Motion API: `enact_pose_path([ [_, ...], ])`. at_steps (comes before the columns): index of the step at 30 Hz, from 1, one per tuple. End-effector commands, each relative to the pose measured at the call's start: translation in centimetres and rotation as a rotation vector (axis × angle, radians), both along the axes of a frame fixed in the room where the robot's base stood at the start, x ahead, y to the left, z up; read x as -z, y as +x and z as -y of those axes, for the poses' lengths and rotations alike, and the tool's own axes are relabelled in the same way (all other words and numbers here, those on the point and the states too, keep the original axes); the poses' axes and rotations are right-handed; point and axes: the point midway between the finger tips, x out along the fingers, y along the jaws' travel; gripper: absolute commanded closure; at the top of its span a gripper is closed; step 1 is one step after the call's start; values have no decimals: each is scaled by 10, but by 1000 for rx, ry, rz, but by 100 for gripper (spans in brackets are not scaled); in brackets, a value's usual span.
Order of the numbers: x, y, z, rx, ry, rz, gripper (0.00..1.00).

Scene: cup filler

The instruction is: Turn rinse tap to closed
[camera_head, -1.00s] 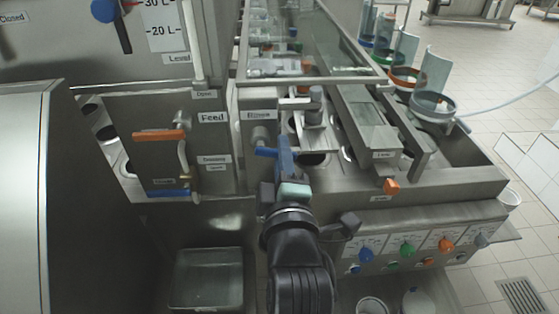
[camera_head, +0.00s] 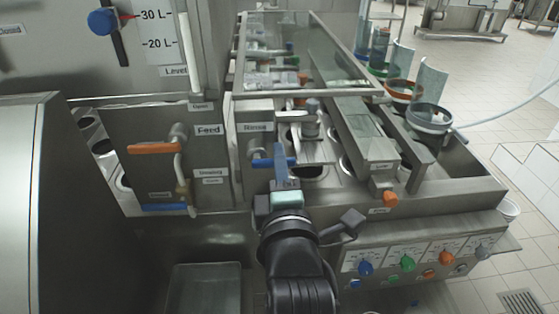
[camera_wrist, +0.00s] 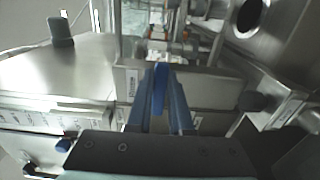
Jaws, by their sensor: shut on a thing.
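The rinse tap has a blue lever handle (camera_head: 262,162), under the "Rinse" label (camera_head: 255,127) on a steel panel. My gripper (camera_head: 281,158) has blue fingers and is at the right part of this handle. In the wrist view, the blue handle (camera_wrist: 159,88) stands upright between the two fingers of my gripper (camera_wrist: 161,108), which are shut on it. The fingers hide part of the handle in the head view, and the tap's exact angle is hard to read.
Left of the rinse tap is the feed tap with an orange handle (camera_head: 155,148). A row of coloured knobs, including a green knob (camera_head: 407,263), sits on the front panel at lower right. An orange block (camera_head: 390,198) sits above them. A steel bin (camera_head: 205,290) stands below.

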Motion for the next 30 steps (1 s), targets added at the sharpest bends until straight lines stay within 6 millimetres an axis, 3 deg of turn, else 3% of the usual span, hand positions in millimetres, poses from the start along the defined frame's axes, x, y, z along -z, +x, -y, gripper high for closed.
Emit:
enact_pose_path([
  [1, -1, 0, 0, 0, -3, 2, 100],
  [2, -1, 0, 0, 0, -3, 2, 76],
  [6, -1, 0, 0, 0, -1, 2, 51],
  [19, 1, -9, 0, 1, 0, 1, 51],
  [23, 2, -29, 0, 1, 0, 0, 51],
  [30, 2, -82, 0, 2, -1, 0, 51],
])
